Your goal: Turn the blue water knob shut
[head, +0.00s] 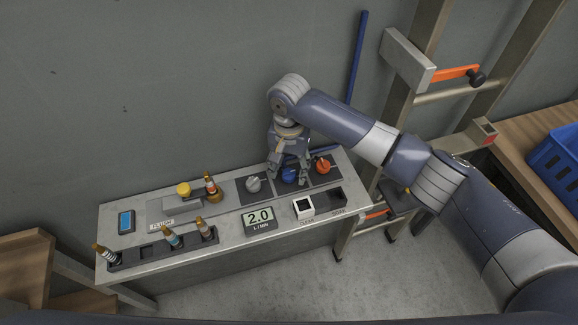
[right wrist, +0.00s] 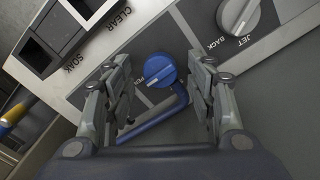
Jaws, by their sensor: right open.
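The blue water knob (head: 289,175) sits on a dark square of the grey console, between a light grey knob and an orange knob. In the right wrist view the blue knob (right wrist: 158,69) shows a pale pointer mark, beside partly hidden lettering that ends in "PEN". My right gripper (head: 290,179) is over it, pointing down. Its two fingers are open, one on each side of the knob, with visible gaps in the right wrist view (right wrist: 160,92). I cannot tell how far above the panel the fingertips are. My left gripper is not in view.
The grey knob (head: 253,185) and orange knob (head: 322,166) are close on either side. A metal rack (head: 415,75) stands right.

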